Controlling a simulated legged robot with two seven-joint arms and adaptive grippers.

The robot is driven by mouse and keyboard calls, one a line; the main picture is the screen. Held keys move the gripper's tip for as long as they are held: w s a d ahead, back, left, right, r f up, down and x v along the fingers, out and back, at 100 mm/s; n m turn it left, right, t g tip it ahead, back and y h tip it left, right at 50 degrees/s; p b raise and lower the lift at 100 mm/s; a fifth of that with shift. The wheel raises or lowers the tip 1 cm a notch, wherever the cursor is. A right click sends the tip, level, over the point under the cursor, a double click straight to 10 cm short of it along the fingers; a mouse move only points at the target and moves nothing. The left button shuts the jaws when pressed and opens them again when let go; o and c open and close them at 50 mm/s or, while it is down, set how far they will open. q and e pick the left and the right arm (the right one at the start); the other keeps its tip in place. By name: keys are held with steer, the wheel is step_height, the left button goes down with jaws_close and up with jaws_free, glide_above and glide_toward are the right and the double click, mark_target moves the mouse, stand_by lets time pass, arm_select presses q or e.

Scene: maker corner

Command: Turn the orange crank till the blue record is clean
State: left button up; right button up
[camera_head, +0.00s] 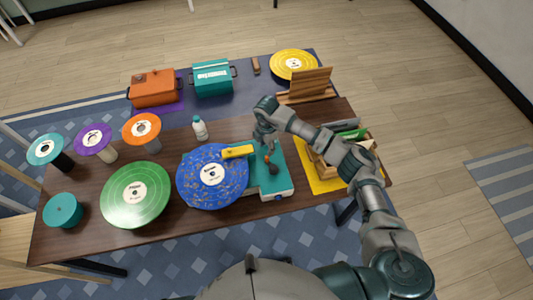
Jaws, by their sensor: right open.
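The blue record (203,192) lies flat on the left part of a teal machine (276,187) and has pale specks over its surface. A yellow bar (238,151) reaches over the record's upper right edge. The orange crank (267,158) is on top of the machine, right of the record, with a dark knob at its near end. My right gripper (264,144) is open and points down just behind the crank. At this size I cannot tell whether a finger touches it. My left gripper is out of view.
A green record (115,203) lies left of the machine, and a white bottle (200,128) stands behind it. Several small discs on stands are at the left. Orange (153,88) and teal (212,79) boxes stand at the back. A wooden crate (322,170) sits right, close under my forearm.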

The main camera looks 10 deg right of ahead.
steer(key=shift+r, duration=1.6)
